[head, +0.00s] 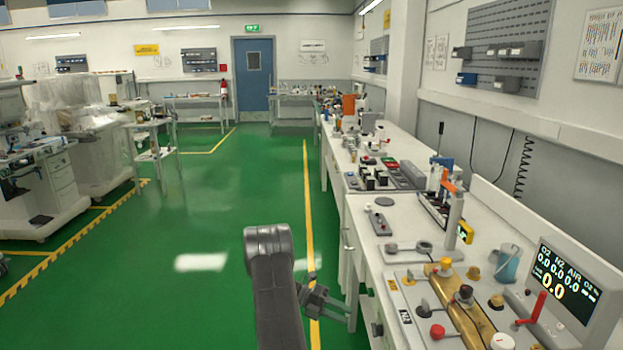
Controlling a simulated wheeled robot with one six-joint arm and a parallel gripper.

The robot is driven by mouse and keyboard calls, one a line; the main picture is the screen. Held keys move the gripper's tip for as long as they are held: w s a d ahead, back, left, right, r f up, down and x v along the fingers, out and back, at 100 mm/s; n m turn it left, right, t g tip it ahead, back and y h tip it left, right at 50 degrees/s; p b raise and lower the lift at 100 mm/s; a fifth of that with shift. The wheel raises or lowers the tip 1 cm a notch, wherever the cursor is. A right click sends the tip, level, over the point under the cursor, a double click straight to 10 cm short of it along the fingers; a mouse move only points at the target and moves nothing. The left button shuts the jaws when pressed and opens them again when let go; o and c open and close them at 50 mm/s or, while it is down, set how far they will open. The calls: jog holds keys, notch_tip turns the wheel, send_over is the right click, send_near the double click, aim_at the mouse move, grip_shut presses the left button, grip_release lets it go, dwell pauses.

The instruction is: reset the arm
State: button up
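My arm (272,285) rises from the bottom middle of the head view. My gripper (346,313) shows just to the right of it, over the green floor beside the bench front. Its two fingers point right and look parted, with nothing seen between them. The arm's upper link hides part of the wrist.
A long white bench (373,258) runs along the right, close to my gripper. It carries a gas panel with knobs, a display (565,283) and a blue cup (508,264). Carts (62,180) stand at left. The green floor (215,215) between is clear.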

aim_at(374, 327)
jog(key=shift+m+t+y, duration=0.3)
jog(key=shift+m+t, duration=0.2)
jog(key=shift+m, duration=0.4)
jog(key=x, duration=0.5)
jog(key=r+p+x, duration=0.1)
jog(key=x, duration=0.1)
jog(key=shift+s+d, duration=0.4)
jog(key=shift+s, duration=0.05)
jog(key=shift+s+m+t+b, duration=0.2)
jog(key=shift+m+t+b, duration=0.15)
jog(key=shift+m+t, duration=0.6)
jog(key=shift+s+r+m+t+y+b, duration=0.15)
jog(key=shift+m+t+b, duration=0.2)
jog(key=shift+m, duration=0.2)
jog(key=shift+s+r+m+t+y+b, duration=0.1)
jog(key=shift+m+t+y+b, duration=0.1)
jog(key=shift+m+b, duration=0.25)
